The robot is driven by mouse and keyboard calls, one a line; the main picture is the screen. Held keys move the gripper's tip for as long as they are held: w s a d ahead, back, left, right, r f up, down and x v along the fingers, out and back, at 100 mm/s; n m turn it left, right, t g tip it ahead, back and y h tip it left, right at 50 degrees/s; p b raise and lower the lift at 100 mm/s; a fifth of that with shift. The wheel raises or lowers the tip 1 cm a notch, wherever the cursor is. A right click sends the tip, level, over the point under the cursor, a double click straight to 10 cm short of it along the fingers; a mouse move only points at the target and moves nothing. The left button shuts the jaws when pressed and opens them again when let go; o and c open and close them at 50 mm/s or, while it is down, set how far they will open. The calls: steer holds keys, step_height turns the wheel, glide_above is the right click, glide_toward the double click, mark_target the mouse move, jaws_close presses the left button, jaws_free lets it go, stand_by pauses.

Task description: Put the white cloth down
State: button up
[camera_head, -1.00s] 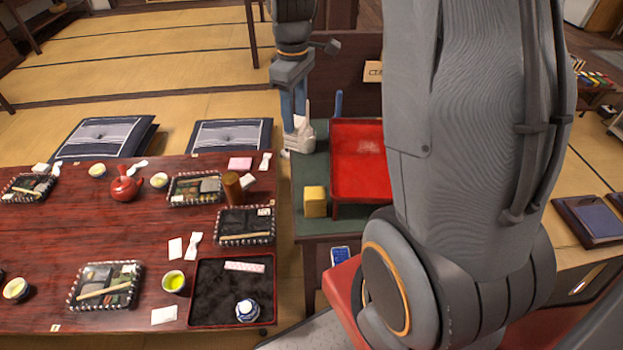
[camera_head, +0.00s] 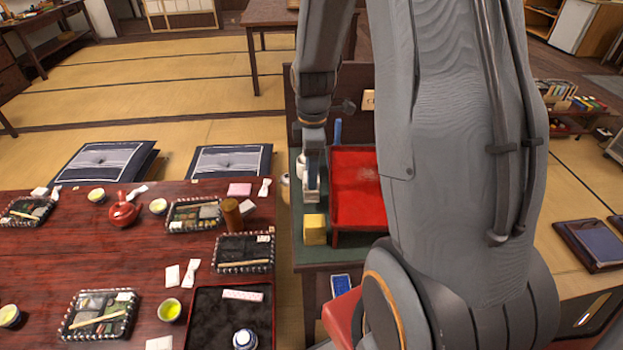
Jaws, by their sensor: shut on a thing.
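My gripper (camera_head: 311,190) points down over the green-topped side stand (camera_head: 310,262), just left of the red tray (camera_head: 357,205). It is shut on the white cloth (camera_head: 301,162), which shows only as a small pale patch beside the fingers. Most of the cloth is hidden by the gripper, and I cannot tell whether it touches the stand top.
A yellow block (camera_head: 314,229) sits on the stand just in front of my gripper. A blue upright item (camera_head: 338,131) stands behind. The dark red table (camera_head: 40,270) at left holds trays, cups and a red teapot (camera_head: 123,211). My arm hides the right middle.

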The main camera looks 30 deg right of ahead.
steer(key=shift+f, duration=1.5)
steer(key=shift+f, duration=0.2)
steer(key=o, duration=0.9)
steer(key=shift+o, duration=0.2)
steer(key=shift+r, duration=0.1)
step_height(320, 180, up, 12)
steer(key=b, duration=0.2)
steer(key=s+a+f+m, duration=0.3)
steer(key=s+a+m, duration=0.7)
steer(key=s+m, duration=0.2)
steer(key=shift+m+t, duration=0.3)
steer(key=shift+m, duration=0.4)
